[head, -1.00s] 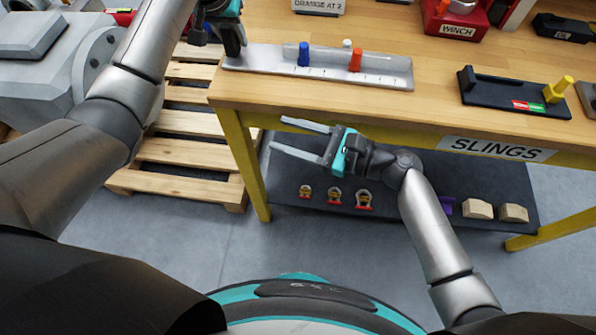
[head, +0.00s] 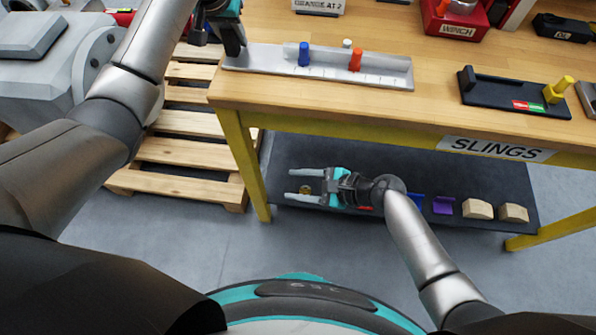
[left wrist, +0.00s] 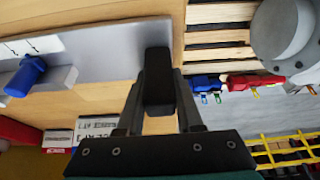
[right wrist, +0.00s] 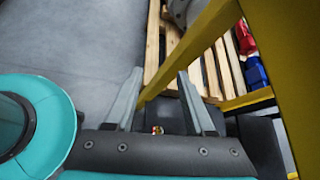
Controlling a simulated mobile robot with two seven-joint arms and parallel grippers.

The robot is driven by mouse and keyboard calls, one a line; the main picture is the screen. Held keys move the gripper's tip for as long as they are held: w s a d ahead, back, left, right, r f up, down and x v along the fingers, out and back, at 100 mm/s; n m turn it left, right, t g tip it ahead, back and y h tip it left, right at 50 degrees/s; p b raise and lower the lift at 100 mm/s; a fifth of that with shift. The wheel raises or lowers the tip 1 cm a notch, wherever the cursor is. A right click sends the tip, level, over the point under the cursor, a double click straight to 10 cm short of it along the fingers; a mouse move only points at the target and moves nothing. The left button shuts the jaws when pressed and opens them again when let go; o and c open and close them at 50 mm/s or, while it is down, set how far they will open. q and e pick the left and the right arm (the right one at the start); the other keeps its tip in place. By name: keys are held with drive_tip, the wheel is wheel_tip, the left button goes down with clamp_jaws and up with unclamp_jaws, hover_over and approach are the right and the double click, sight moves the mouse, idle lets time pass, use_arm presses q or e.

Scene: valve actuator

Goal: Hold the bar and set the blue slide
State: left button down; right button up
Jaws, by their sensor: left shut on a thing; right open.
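The grey metal bar (head: 392,77) lies along the left part of the wooden bench top, with a marked scale. On it stand the blue slide (head: 303,54), an orange slide (head: 355,60) and a white one (head: 347,43) behind. My left gripper (head: 236,44) is shut on a black upright piece (left wrist: 157,75) at the bar's left end. The blue slide also shows in the left wrist view (left wrist: 27,77), apart from the fingers. My right gripper (head: 292,185) is open and empty, low in front of the bench and over the lower shelf in the picture.
The bench's yellow front rail (head: 370,127) and yellow leg (head: 242,160) stand near my right gripper. The dark lower shelf (head: 400,160) holds purple and wooden blocks. A black fixture (head: 490,100) with a yellow handle sits at right. Wooden pallets (head: 170,185) lie at left.

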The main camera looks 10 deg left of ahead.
drive_tip(key=shift+r, duration=0.1)
idle(0.4)
drive_tip(key=w+d+r+m+t+y, duration=0.1)
drive_tip(key=w+d+r+m+t, duration=0.2)
drive_tip(key=r+m, duration=0.45)
drive_tip(key=w+d+r+m+t+y, duration=0.15)
drive_tip(key=r+m+t, duration=0.35)
drive_tip(key=r, duration=0.6)
drive_tip(key=n+t+h, duration=0.1)
drive_tip(key=n+t, duration=0.1)
approach(306, 50)
drive_tip(key=shift+s+d, duration=0.4)
drive_tip(key=shift+w+a+r, duration=0.1)
drive_tip(key=shift+w+r, duration=0.05)
drive_tip(key=shift+w, duration=0.15)
drive_tip(key=x, duration=1.1)
drive_tip(key=shift+w+a, duration=0.15)
drive_tip(key=shift+a, duration=0.05)
clamp_jaws()
